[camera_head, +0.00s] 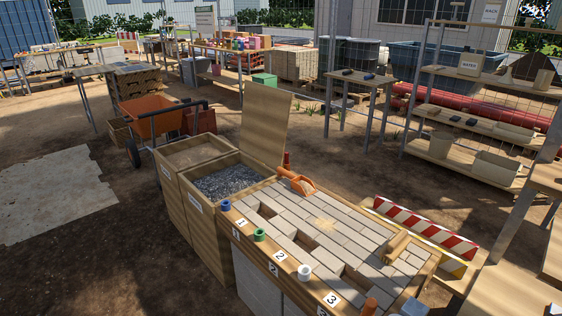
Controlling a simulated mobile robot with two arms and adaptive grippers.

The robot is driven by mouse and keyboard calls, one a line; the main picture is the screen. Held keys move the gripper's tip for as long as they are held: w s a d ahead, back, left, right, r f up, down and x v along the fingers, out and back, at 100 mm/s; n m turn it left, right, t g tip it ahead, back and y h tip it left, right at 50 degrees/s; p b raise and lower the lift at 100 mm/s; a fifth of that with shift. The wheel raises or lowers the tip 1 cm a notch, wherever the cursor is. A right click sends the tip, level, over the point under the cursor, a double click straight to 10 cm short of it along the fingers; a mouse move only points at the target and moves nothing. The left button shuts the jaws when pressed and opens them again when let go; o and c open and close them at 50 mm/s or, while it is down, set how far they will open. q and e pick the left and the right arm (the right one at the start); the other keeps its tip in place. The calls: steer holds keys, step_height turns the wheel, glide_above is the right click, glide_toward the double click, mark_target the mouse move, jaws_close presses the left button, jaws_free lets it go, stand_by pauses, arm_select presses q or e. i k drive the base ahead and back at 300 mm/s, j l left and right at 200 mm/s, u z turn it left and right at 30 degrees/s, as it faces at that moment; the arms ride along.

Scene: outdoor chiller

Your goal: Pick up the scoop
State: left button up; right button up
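An orange scoop (298,182) lies at the far left end of the paved bench top (345,232), close to the raised wooden lid. Its handle and its bowl both show, and nothing covers it. Neither of my grippers shows in the head view.
A wooden bin of grey gravel (226,181) stands left of the bench top, with its lid (266,122) upright behind. Blue, green (260,235) and white rings (304,272) line the bench's numbered front edge. A wooden-handled tool (397,246) lies at the right. Open dirt is at left.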

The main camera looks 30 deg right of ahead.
mark_target(281, 171)
steer(key=i+j+z, duration=0.15)
steer(key=i+z, duration=0.15)
steer(key=z, duration=0.15)
steer(key=i+j+z, duration=0.25)
steer(key=z, duration=0.2)
steer(key=i+j+z, duration=0.3)
steer(key=z, duration=0.15)
steer(key=i+j+z, duration=0.15)
steer(key=j+z, duration=0.25)
steer(key=j, duration=0.15)
steer(key=i+j+z, duration=0.1)
steer(key=j+z, duration=0.35)
